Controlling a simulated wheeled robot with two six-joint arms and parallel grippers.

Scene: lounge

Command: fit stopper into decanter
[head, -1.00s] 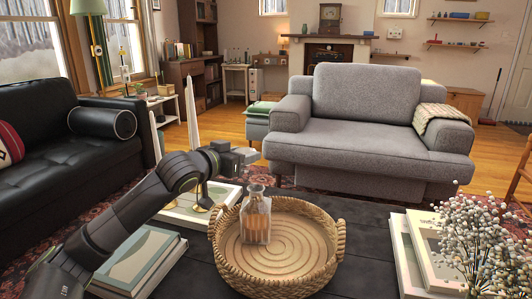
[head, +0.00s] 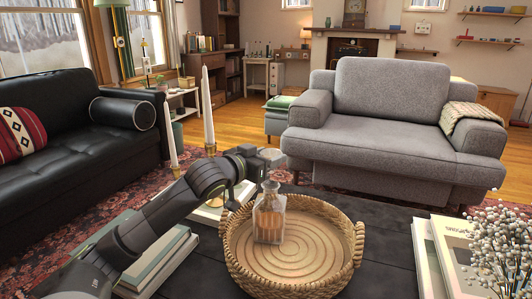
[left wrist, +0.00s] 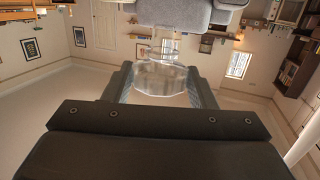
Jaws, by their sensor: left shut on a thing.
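The stopper is hard to make out in the head view. My right gripper is not in view.
Books (head: 165,262) lie left of the tray, and more books (head: 455,255) and white flowers (head: 500,235) are at the right. Tall white candles (head: 207,110) stand behind my left arm. The dark table (head: 385,245) is bare right of the tray.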

